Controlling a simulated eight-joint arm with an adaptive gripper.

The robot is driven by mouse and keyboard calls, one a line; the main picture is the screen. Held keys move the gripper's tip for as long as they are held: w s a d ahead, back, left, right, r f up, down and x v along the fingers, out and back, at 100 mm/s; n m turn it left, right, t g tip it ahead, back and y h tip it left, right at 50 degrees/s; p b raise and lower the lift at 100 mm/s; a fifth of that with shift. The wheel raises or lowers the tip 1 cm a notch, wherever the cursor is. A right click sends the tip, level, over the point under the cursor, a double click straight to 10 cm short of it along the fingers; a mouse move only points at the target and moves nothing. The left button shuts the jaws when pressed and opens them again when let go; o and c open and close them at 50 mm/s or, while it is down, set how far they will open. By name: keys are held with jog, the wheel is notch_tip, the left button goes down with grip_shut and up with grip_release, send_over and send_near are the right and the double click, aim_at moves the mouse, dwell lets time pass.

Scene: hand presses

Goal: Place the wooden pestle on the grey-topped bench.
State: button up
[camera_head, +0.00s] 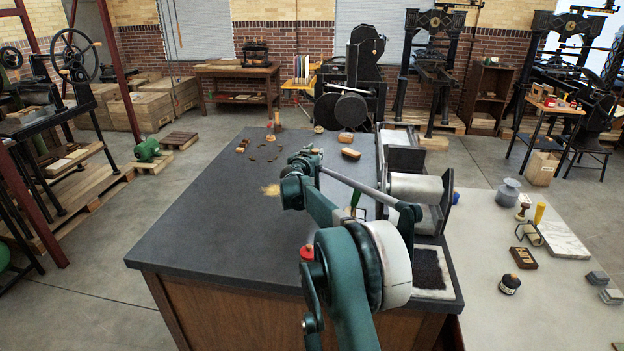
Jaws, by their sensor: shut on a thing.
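The large bench with a dark grey top (210,215) and wooden sides fills the middle of the view. My teal arm rises from the bottom, bends above this bench and runs back right along a thin silver link. My wrist shows dark near the press roller; past it, my own white and teal joint blocks the view. My gripper's fingers and whatever is between them are hidden. I cannot make out the wooden pestle for certain. A small upright tan piece (277,119) stands at the bench's far edge, too small to identify.
A press with a metal roller (415,188) lines the dark bench's right side. A pale grey table (545,300) at right holds a yellow cylinder (539,213) and a dark jar (509,284). The dark bench's left half is clear.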

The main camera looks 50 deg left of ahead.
jog(key=shift+f+b, duration=0.5)
jog(key=shift+f, duration=2.55)
jog(key=shift+f+b, duration=0.35)
jog(key=shift+f, duration=1.5)
jog(key=shift+f, duration=0.1)
jog(key=o, duration=0.5)
jog(key=shift+f, duration=0.1)
jog(key=o, duration=0.5)
jog(key=shift+c, duration=0.2)
